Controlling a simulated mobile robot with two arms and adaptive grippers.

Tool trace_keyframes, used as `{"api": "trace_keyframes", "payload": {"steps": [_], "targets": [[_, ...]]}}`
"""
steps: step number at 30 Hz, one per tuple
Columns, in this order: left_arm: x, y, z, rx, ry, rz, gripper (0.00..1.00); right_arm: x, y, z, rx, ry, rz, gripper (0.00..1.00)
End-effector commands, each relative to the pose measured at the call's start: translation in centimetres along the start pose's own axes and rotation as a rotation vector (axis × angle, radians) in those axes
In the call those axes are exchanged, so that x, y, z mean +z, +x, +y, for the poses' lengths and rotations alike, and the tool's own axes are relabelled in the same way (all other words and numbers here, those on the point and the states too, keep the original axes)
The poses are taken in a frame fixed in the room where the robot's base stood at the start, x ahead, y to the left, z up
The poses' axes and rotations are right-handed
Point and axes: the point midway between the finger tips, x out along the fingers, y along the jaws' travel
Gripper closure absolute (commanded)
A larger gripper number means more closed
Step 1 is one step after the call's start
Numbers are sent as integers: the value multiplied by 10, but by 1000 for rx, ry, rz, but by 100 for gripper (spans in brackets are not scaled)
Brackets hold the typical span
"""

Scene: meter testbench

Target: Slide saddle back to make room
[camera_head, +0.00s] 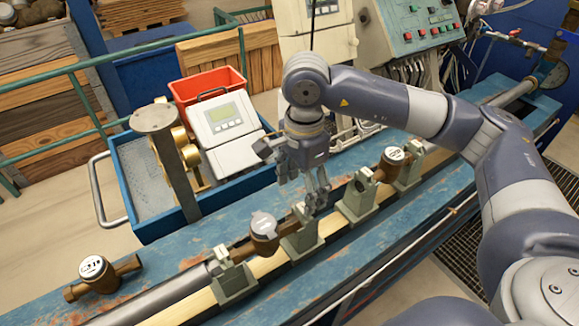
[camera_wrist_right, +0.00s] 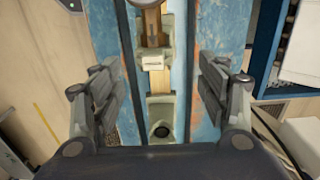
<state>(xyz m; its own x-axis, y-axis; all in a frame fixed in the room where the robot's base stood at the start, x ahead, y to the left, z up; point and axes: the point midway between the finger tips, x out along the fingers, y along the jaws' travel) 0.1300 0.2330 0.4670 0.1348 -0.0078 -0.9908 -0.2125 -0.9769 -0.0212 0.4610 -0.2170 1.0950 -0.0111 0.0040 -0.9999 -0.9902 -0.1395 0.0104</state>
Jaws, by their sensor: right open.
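Several grey-green saddles stand in a row along the bench rail: one at the lower left (camera_head: 233,280), one near the middle (camera_head: 303,238), one right of it (camera_head: 357,202) and one farther right (camera_head: 409,170). A brass meter (camera_head: 264,230) sits between the two left saddles; another (camera_head: 393,161) sits between the two right ones. My right gripper (camera_head: 318,198) points down over the rail beside the middle saddle; contact cannot be told. In the wrist view its jaws (camera_wrist_right: 160,95) are wide apart, with a saddle (camera_wrist_right: 160,112) low between them and another saddle (camera_wrist_right: 154,62) beyond. My left gripper is out of view.
A loose brass meter (camera_head: 96,274) lies on the blue bench (camera_head: 180,240) at the left. A blue cart (camera_head: 140,185) with a grey meter device (camera_head: 222,120) and a red bin (camera_head: 205,85) stands behind. A metal post (camera_head: 175,165) rises near the bench.

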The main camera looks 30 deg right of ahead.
Motion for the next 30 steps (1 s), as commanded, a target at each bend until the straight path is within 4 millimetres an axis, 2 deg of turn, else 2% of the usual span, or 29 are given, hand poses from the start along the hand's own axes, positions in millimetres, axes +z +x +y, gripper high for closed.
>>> {"api": "trace_keyframes", "payload": {"steps": [2, 4, 9, 13, 17, 24, 30], "targets": [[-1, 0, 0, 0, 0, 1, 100, -2, 0, 0, 1, 1, 5, 32], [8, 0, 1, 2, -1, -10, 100, -2, -1, 0, 1, 1, 6, 32], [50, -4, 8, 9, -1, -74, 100, -2, 0, 0, 1, 1, 6, 32], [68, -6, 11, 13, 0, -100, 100, -2, 0, 0, 2, 1, 5, 32], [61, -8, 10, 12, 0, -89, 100, -2, 8, 1, 6, 1, 5, 32], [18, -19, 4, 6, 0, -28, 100, -2, 46, 2, 8, 2, 5, 32], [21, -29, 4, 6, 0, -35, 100, -2, 80, 2, 6, 0, 5, 32]]}}
